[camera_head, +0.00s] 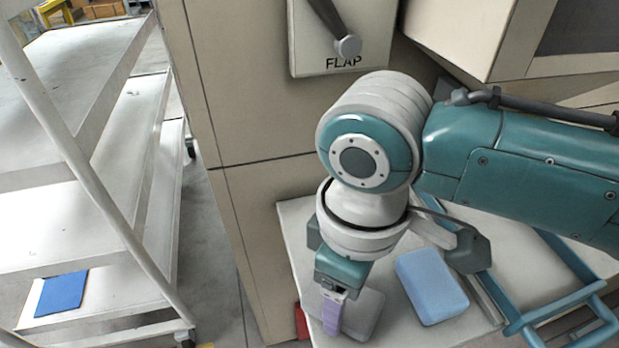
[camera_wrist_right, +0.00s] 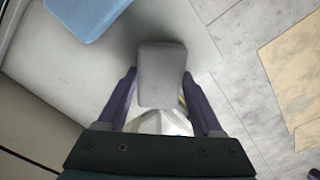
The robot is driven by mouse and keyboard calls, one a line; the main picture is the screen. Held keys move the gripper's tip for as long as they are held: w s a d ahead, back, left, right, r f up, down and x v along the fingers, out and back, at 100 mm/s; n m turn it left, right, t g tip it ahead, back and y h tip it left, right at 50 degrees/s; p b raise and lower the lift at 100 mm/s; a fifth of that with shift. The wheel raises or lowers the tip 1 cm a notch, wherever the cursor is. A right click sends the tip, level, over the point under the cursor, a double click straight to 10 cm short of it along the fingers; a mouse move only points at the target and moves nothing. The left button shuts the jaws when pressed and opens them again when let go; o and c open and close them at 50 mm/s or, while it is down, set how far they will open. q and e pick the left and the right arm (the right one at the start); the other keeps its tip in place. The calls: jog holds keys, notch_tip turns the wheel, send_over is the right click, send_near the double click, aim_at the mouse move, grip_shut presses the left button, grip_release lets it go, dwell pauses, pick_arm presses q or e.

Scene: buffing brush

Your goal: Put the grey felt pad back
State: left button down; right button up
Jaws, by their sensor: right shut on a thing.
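The grey felt pad (camera_wrist_right: 162,80) is a rounded grey block between the two dark purple fingers of my right gripper (camera_wrist_right: 160,76) in the wrist view. The gripper is shut on it. In the head view the pad (camera_head: 366,314) shows partly behind the purple finger of the right gripper (camera_head: 340,314), over the front part of a pale tabletop (camera_head: 295,222). I cannot tell whether the pad touches the tabletop. My left gripper is not in view.
A light blue block (camera_head: 432,287) lies on the tabletop right of the pad. A blue tubular frame (camera_head: 570,318) stands at the right. A beige cabinet with a "FLAP" lever (camera_head: 340,30) rises behind. A white shelf rack (camera_head: 70,215) stands left, across a strip of floor.

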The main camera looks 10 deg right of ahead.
jog(key=o, duration=1.3)
jog(key=shift+f, duration=0.1)
notch_tip(320, 180, up, 12)
jog(key=p, duration=0.5)
jog(key=s+a+f+m+t+y, duration=0.1)
jog(key=s+a+m+y, duration=0.15)
jog(key=s, duration=0.35)
jog(key=s+d+m+t+h, duration=0.2)
jog(key=s+d+m, duration=0.3)
jog(key=d, duration=0.6)
jog(key=shift+s+d+r+t, duration=0.3)
jog(key=shift+s+d, duration=0.05)
jog(key=shift+s, duration=0.2)
